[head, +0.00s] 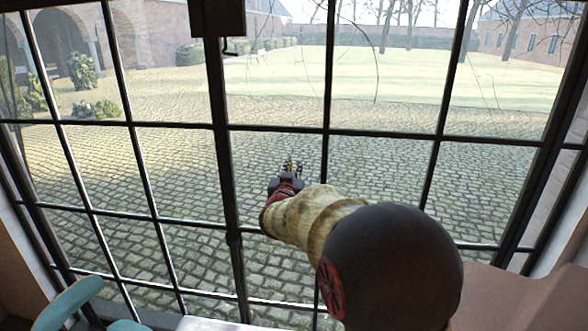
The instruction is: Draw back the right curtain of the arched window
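The window (222,170), with dark metal bars and several panes, fills the head view. Its top is cut off, so no arch shows. I cannot make out a right curtain anywhere in the picture. My arm reaches forward from the bottom right, across the lower middle panes. My gripper (291,168) is small and dark at the arm's far end, in front of the glass. It appears to hold nothing, but its fingers are too small to tell whether they are open.
A teal piece of furniture (68,303) stands at the bottom left. A terracotta-coloured surface (505,298) lies at the bottom right, partly behind my arm. A dark latch box (217,17) sits on the central bar at the top. A cobbled courtyard (385,185) lies beyond the glass.

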